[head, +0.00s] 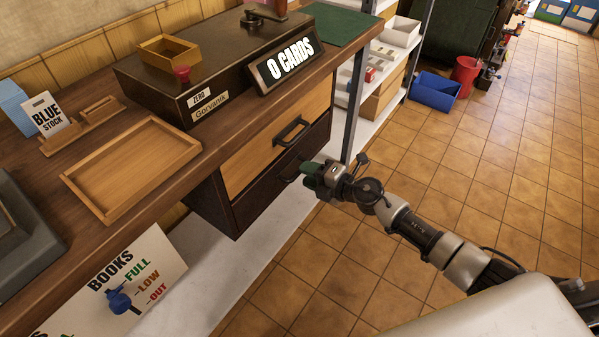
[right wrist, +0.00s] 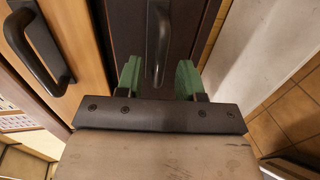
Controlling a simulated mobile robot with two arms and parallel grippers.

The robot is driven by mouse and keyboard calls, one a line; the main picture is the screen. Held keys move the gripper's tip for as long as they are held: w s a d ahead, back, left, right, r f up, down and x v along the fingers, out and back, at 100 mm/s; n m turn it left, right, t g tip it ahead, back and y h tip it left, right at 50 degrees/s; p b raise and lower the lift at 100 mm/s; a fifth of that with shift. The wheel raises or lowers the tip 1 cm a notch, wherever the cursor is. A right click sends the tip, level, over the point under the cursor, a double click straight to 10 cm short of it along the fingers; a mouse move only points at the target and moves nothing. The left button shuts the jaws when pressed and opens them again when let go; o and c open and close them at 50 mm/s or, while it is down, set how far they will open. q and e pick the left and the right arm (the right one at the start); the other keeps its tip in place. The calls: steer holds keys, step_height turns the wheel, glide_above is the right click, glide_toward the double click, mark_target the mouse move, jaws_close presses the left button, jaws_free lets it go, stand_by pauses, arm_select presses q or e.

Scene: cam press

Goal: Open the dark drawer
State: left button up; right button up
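The dark drawer (head: 262,195) is the lower one under the counter, below a light wooden drawer (head: 262,150). It looks shut. Its dark bar handle (head: 290,172) also shows in the right wrist view (right wrist: 158,45), where it stands upright in the picture. My right gripper (head: 311,174) is just in front of that handle. In the right wrist view its two green fingers (right wrist: 158,80) are apart, with the handle's lower end between or just beyond them. I cannot tell whether they reach around it. My left gripper is not in view.
The wooden drawer's handle (right wrist: 40,45) is close to the left of the gripper. A grey post (head: 354,105) and a white shelf (head: 215,275) are near the drawers. The tiled floor (head: 440,160) in front is clear.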

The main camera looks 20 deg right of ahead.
steer(key=shift+x, duration=1.7)
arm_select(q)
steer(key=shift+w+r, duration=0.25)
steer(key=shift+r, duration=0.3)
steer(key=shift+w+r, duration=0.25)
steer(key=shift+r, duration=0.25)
arm_select(e)
jaws_close()
